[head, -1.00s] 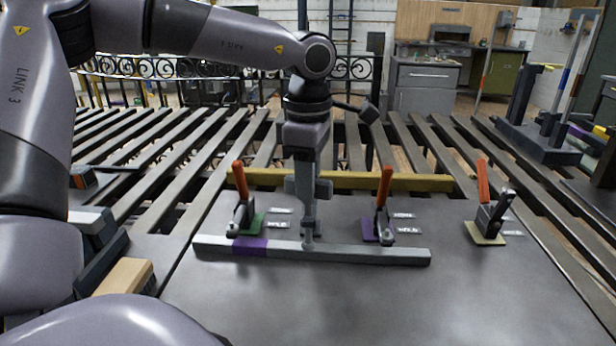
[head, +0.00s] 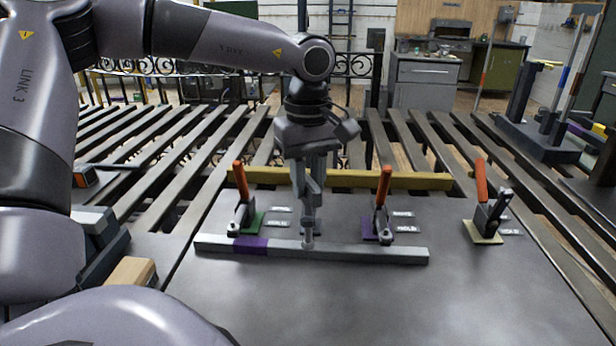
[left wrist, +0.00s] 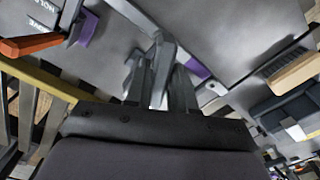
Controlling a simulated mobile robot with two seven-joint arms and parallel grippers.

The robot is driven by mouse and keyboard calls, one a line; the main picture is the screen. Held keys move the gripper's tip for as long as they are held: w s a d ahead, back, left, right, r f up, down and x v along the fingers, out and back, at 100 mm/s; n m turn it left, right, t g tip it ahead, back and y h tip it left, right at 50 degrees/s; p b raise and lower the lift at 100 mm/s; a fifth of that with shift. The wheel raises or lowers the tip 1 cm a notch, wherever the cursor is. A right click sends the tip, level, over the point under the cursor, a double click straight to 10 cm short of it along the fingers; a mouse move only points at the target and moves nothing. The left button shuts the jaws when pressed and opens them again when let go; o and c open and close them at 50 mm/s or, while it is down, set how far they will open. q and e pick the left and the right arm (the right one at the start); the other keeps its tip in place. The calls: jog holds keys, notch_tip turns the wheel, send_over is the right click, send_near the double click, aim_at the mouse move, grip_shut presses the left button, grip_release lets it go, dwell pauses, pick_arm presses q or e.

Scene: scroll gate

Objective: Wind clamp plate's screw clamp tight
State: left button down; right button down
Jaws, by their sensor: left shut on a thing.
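The dark grey clamp plate (head: 270,290) lies on the slatted table. A light grey bar (head: 360,253) with a purple band lies across it. My left gripper (head: 309,205) points down over the bar's middle and is shut on the screw clamp (head: 308,238), a slim grey upright part that meets the bar. The gripper hides most of the clamp. In the left wrist view the fingers (left wrist: 160,85) close around grey metal; the exact grip is hard to make out. My right gripper is not in view.
Toggle clamps with upright orange handles stand left (head: 240,182), right (head: 384,188) and far right (head: 481,182). A yellow bar (head: 350,180) runs behind them. A wooden-topped block (head: 132,271) lies at left. The plate's front is clear.

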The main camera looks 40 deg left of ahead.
aim_at(309, 179)
pick_arm(q)
jog(key=shift+w+r+m, duration=0.15)
jog(key=shift+r+m, duration=0.15)
jog(key=shift+m, duration=0.3)
jog(key=c, duration=1)
grip_release()
jog(key=shift+c, duration=0.2)
jog(key=shift+f, duration=0.1)
notch_tip(309, 179, up, 7)
jog(key=shift+r, duration=0.1)
